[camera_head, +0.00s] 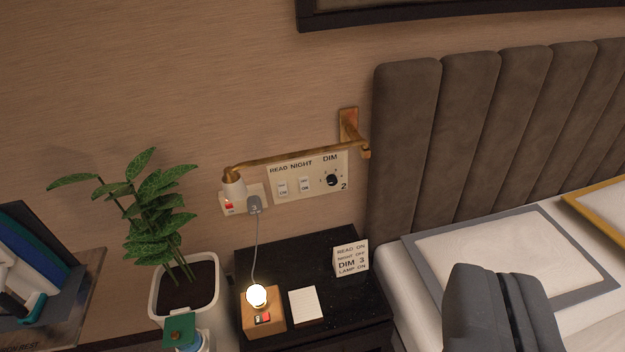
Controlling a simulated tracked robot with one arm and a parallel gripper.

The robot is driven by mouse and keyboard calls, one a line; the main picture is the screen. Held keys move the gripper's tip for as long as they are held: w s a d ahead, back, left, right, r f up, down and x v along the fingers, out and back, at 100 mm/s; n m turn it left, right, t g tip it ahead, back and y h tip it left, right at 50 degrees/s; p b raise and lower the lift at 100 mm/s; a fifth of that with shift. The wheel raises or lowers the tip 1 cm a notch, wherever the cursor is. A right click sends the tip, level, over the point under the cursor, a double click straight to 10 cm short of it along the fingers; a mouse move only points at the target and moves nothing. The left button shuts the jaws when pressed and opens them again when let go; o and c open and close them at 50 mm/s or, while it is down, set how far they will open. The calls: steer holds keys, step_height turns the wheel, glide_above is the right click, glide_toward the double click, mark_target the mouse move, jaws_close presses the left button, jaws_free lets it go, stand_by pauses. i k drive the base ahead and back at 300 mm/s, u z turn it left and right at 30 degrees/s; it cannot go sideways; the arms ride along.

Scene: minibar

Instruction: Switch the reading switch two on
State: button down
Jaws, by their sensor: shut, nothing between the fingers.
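A white wall panel (309,191) above the nightstand carries a switch under READ (282,188), a switch under NIGHT (305,184) and a black DIM knob (332,180). A "2" is printed at its lower right. The rocker positions are too small to tell. A brass wall lamp arm (290,156) crosses just above the panel, its white head hanging at the left. My gripper (500,275) is shut and empty at the lower right, in front of the bed and well apart from the panel.
A black nightstand (325,258) holds a lit lamp (257,296) on a wooden base, a notepad (306,305) and a sign (351,259) reading READ ON, DIM 3, LAMP ON. A grey plug (254,204) sits in the outlet. A potted plant (160,215) stands left; the padded headboard (410,140) is right.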

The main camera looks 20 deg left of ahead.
mark_target(283, 186)
steer(key=k, duration=1.35)
steer(key=u, duration=0.6)
steer(key=i, duration=1.75)
steer(key=z, duration=0.7)
